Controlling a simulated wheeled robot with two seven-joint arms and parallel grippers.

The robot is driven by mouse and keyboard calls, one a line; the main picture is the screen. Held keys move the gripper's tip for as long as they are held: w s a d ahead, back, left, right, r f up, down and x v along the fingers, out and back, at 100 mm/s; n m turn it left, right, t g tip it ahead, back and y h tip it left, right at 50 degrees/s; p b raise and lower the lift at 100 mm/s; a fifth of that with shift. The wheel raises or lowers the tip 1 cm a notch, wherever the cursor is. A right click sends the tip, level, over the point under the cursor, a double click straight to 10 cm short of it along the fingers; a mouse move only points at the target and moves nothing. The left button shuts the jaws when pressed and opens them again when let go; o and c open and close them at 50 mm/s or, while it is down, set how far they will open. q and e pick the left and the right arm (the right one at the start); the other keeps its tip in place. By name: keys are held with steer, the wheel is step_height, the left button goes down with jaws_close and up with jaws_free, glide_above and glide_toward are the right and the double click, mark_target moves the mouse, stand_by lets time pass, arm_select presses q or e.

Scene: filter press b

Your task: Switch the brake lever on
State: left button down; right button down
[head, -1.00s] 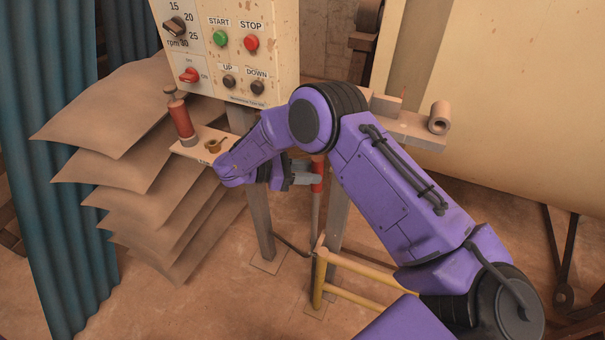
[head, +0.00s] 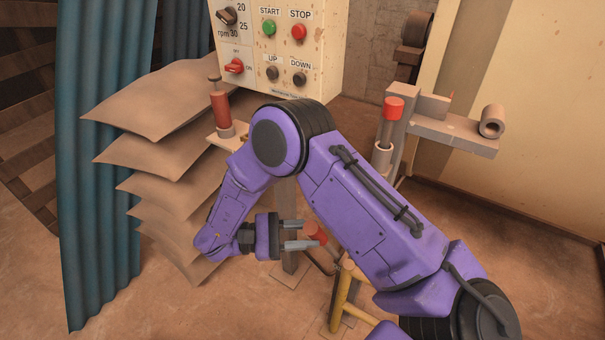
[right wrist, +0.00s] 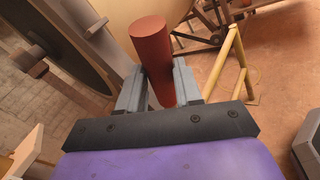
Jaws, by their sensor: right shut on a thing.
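The brake lever's red handle (head: 317,232) is low beside the panel's post in the head view, tilted. My right gripper (head: 308,234) is shut on it, with its two grey fingers on either side. In the right wrist view the red handle (right wrist: 150,45) passes between the fingers (right wrist: 158,88), and its end sticks out beyond them. The lever's lower end is mostly hidden in the head view. My left gripper is in neither view.
A control panel (head: 322,52) with start and stop buttons stands above. A red-handled lever (head: 220,108) is at the left and a red-capped one (head: 393,108) at the right.

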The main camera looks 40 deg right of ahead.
steer(key=shift+s+a+f, duration=0.15)
steer(key=shift+a+f, duration=0.1)
steer(key=shift+f, duration=0.1)
steer(key=c, duration=1.1)
jaws_free()
steer(key=shift+o, duration=0.2)
steer(key=shift+a+r, duration=0.1)
